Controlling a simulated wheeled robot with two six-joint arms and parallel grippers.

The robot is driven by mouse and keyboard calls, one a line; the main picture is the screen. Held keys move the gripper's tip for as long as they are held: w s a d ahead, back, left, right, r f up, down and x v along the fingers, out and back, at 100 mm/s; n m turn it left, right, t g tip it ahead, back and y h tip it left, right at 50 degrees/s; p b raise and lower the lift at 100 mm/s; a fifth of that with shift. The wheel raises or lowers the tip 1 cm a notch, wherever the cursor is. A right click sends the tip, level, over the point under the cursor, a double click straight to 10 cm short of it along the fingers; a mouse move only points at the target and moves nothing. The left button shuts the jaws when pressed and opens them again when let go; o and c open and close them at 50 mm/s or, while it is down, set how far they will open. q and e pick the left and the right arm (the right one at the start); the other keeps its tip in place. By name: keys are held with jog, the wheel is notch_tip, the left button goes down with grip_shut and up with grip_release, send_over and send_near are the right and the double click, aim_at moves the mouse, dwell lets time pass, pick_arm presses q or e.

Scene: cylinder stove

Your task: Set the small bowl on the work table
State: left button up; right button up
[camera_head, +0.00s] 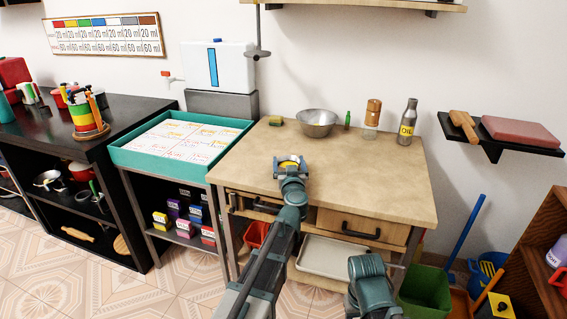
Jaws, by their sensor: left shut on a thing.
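My left gripper (290,160) is over the front middle of the wooden work table (255,165). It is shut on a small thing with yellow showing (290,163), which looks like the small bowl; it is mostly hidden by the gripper. I cannot tell whether it touches the tabletop. A larger metal bowl (317,122) stands upright at the back of the table, apart from the gripper. Part of my right arm shows at the bottom, but its gripper is not in view.
At the table's back are a yellow-green sponge (276,121), a small green bottle (347,121), a wooden-topped shaker (373,113) and an oil bottle (408,122). The tabletop's right and front-left areas are clear. A teal tray (131,158) adjoins on the left. A wall shelf (496,149) is right.

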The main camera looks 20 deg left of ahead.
pick_arm(q)
jog(key=shift+s, duration=0.1)
jog(key=shift+d, duration=0.1)
jog(key=shift+f, duration=0.2)
jog(key=o, duration=1.2)
jog(key=shift+r, duration=0.1)
jog(key=shift+s+r, duration=0.15)
jog(key=shift+s, duration=0.1)
jog(key=v, duration=1.1)
jog(key=shift+s, duration=0.25)
